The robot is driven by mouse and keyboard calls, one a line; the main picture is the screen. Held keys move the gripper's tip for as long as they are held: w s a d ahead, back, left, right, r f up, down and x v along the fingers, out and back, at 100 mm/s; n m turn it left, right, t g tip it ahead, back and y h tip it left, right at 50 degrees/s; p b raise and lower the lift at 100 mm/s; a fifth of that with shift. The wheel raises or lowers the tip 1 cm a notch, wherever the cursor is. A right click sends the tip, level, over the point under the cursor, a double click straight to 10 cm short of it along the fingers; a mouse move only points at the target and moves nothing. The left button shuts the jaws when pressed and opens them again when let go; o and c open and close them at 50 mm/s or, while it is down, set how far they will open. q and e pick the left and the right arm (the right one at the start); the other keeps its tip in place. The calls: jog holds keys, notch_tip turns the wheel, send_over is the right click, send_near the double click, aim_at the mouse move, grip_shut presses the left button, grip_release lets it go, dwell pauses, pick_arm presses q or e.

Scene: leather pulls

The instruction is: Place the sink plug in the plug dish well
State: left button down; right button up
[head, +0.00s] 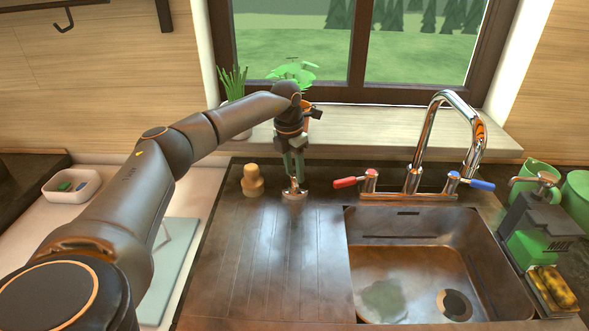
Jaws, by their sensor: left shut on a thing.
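My left gripper (294,182) points down at the back of the dark ribbed drainboard, left of the sink. It is shut on the sink plug (294,193), a small metallic round piece low between and under the fingertips. The plug is at or just above the board; the fingers hide its upper part. I cannot make out a separate plug dish or its well under it. My right gripper is not in view.
A wooden stopper-shaped object (252,181) stands just left of the gripper. The tap (414,178) with red and blue handles is to the right, behind the sink basin (400,265). A white tray (72,197) is far left. The front drainboard (270,265) is clear.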

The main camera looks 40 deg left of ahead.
aim_at(291, 176)
pick_arm(q)
jog(key=shift+f, duration=0.15)
jog(key=shift+c, duration=2.4)
grip_release()
notch_tip(291, 176, up, 12)
jog(key=s, duration=0.1)
jog(key=shift+s, duration=0.2)
